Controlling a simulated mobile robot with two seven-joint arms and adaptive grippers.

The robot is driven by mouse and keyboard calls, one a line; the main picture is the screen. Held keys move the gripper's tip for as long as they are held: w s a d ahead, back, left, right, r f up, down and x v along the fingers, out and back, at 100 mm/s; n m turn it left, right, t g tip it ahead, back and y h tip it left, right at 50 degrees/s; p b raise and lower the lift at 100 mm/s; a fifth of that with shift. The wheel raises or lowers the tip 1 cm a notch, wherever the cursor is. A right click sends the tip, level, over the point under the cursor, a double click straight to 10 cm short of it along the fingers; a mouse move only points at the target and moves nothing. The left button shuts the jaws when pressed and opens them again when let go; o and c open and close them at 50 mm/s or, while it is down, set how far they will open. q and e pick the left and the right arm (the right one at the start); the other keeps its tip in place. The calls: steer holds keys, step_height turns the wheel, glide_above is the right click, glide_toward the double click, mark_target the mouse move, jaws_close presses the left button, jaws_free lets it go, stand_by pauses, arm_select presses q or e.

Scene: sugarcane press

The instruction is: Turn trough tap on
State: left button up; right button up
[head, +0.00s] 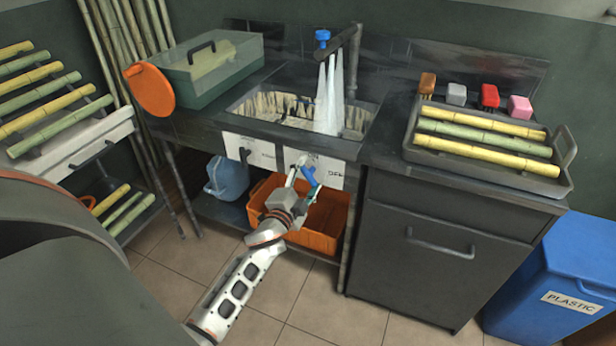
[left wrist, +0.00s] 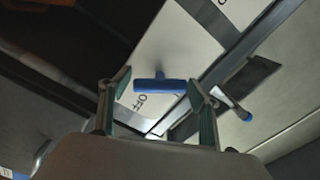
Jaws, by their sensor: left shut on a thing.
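Under the sink trough (head: 262,108), a white panel (head: 328,168) carries a blue tap handle (head: 309,175). My left gripper (head: 301,172) is at this panel, shut on the blue handle. In the left wrist view the blue handle (left wrist: 160,86) lies crosswise between the two fingers of my left gripper (left wrist: 160,80). "OFF" lettering shows on the white panel beside it. A second, blue-tipped lever (left wrist: 236,107) is to the right, outside the fingers. Water (head: 330,95) pours in white streams from the dark spout (head: 343,37), which has a blue knob (head: 322,36). My right gripper is not in view.
An orange crate (head: 322,240) and a blue jug (head: 227,178) stand on the shelf below. A grey tray of cane (head: 550,182) is on the right counter, above a dark cabinet (head: 400,275). A blue bin (head: 550,262) stands at right. Floor in front is clear.

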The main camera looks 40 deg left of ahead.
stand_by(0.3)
arm_select(q)
steer(key=o, duration=1.1)
steer(key=v, duration=1.2)
